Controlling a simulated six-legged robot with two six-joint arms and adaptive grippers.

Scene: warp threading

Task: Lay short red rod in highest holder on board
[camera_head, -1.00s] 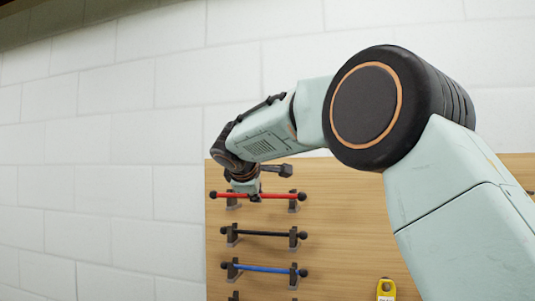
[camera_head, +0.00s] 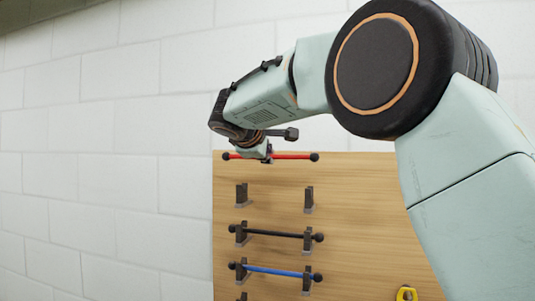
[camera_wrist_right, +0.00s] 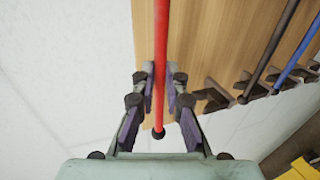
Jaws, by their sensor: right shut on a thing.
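The red rod (camera_head: 292,156) has dark ball ends and is held level near the top edge of the wooden board (camera_head: 350,215). My right gripper (camera_head: 267,157) is shut on it near its middle. In the right wrist view the red rod (camera_wrist_right: 161,40) runs between the fingers of my right gripper (camera_wrist_right: 160,85). The highest visible holder is a pair of dark brackets, left (camera_head: 241,196) and right (camera_head: 309,199). It is empty and lies below the rod, which is clear of it. My left gripper is not in view.
Below, a black rod (camera_head: 275,233) and a blue rod (camera_head: 275,270) lie in their own holders. White block wall (camera_head: 100,200) lies left of the board. My right arm covers the upper right.

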